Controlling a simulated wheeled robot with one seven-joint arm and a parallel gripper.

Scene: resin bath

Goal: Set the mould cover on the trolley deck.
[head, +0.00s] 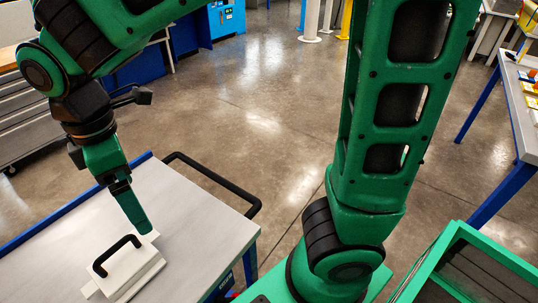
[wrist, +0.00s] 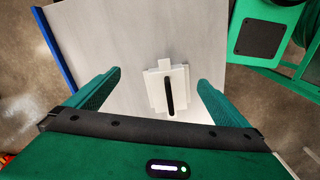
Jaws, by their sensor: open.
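The mould cover (head: 122,277) is a pale, flat, stepped block with a black bar handle (head: 116,254) on top. It lies on the grey trolley deck (head: 190,215), near the bottom of the head view. The cover also shows in the wrist view (wrist: 157,95), with its handle right of its middle. My gripper (head: 144,228) is above the deck, just beyond the cover in the head view. In the wrist view my gripper (wrist: 160,78) is open and empty, its green fingers spread either side of the cover and apart from it. The cover's underside is hidden.
The trolley has a blue rim and a black push handle (head: 220,180) at its far side. A grey-topped table with blue legs (head: 478,100) stands at right. Grey drawers (head: 30,115) stand at left. The deck right of the cover is clear.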

